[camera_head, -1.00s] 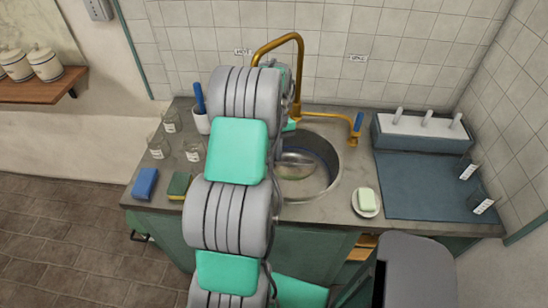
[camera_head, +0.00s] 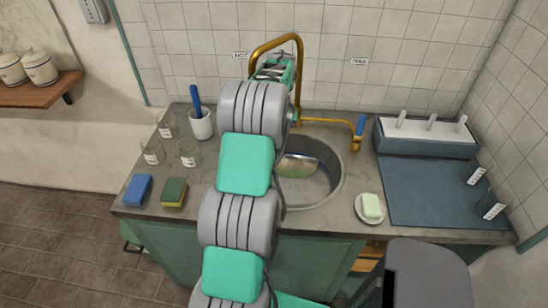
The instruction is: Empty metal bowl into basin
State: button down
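The round metal basin (camera_head: 325,187) is set in the grey counter, its left part hidden behind my arm. A shiny metal bowl (camera_head: 298,160) shows in the basin opening, just right of my arm. It looks tilted, with a greenish-yellow patch on its lower inside; I cannot tell whether that is contents or a reflection. Its left side is hidden. My arm reaches up over the counter towards the tap.
A brass tap (camera_head: 298,80) arches behind the basin. Left stand glass beakers (camera_head: 188,152), a white cup (camera_head: 201,125), a blue block (camera_head: 137,190) and a sponge (camera_head: 174,192). Right are a soap dish (camera_head: 369,207), a blue mat (camera_head: 425,190) and a rack (camera_head: 425,136).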

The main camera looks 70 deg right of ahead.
jog(key=f+h+b, duration=0.1)
jog(key=b, duration=0.2)
jog(key=shift+a+b, duration=0.1)
jog(key=shift+b, duration=0.3)
jog(key=h+b, duration=0.1)
jog(key=b, duration=0.4)
jog(key=r+h+b, duration=0.1)
jog(key=h+b, duration=0.1)
jog(key=b, duration=0.4)
jog(key=shift+t+h, duration=0.3)
jog(key=shift+t, duration=0.1)
jog(key=h+b, duration=0.2)
jog(key=b, duration=0.4)
jog(key=r+h+b, duration=0.1)
jog(key=h+b, duration=0.1)
jog(key=b, duration=0.5)
jog(key=shift+r+t+h, duration=0.15)
jog(key=shift+t+h, duration=0.15)
jog(key=shift+t, duration=0.1)
jog(key=shift+r+h+b, duration=0.2)
jog(key=shift+h+b, duration=0.1)
jog(key=shift+b, duration=0.45)
jog(key=shift+r, duration=0.6)
